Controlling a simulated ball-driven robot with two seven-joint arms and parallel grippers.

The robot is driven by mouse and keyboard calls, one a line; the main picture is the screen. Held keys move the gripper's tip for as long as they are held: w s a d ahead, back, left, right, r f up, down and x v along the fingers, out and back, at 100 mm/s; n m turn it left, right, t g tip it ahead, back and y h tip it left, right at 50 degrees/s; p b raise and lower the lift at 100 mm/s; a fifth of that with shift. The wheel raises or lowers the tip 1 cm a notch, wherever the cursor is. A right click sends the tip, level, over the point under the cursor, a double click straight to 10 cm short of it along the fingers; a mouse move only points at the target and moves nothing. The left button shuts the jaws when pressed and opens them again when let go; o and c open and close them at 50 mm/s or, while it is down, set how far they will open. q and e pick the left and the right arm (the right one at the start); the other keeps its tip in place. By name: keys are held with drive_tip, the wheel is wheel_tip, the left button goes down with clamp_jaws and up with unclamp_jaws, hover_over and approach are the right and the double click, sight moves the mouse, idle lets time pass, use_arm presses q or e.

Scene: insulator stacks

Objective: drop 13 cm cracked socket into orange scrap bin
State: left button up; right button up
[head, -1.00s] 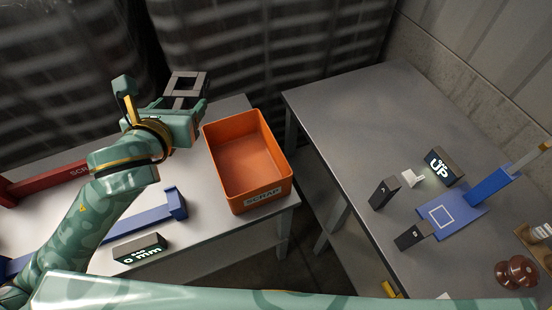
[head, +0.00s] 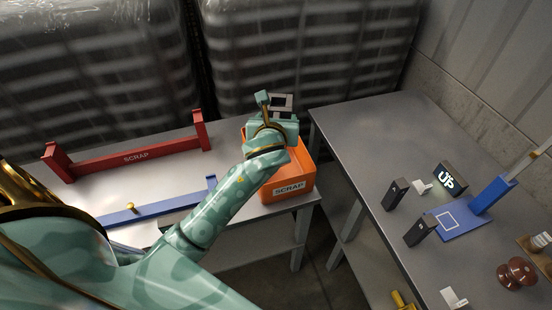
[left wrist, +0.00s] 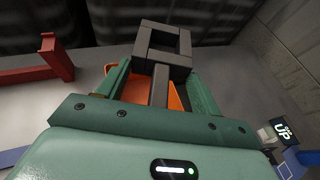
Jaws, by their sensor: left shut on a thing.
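My left gripper (head: 278,118) is above the back part of the orange scrap bin (head: 296,188), at the end of the left table. It is shut on the grey socket (head: 282,101), a square open frame on a short stem. In the left wrist view, the stem of the socket (left wrist: 163,48) lies between the fingers of the gripper (left wrist: 160,84). The orange of the bin (left wrist: 176,98) shows below and behind the fingers. The arm hides much of the bin's inside. I cannot make out a crack. My right gripper is out of view.
A red stand marked SCRAP (head: 140,156) and a blue bar stand (head: 150,208) lie left of the bin. A gap separates the right table (head: 370,130), which holds dark blocks, a blue plate (head: 455,222) and a brown insulator (head: 516,273).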

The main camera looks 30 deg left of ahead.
use_arm(q)
wheel_tip(320, 180, down, 14)
drive_tip(key=a+n+y+b, duration=0.1)
drive_tip(key=y+b, duration=0.1)
drive_tip(key=b, duration=0.4)
drive_tip(key=shift+a+n+g+b, duration=0.3)
drive_tip(key=shift+a+n+g, duration=0.05)
drive_tip(key=shift+n+g, duration=0.05)
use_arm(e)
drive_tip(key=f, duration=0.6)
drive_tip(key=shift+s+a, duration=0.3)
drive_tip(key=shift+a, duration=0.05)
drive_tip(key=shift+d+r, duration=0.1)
use_arm(q)
drive_tip(key=o, duration=1.4)
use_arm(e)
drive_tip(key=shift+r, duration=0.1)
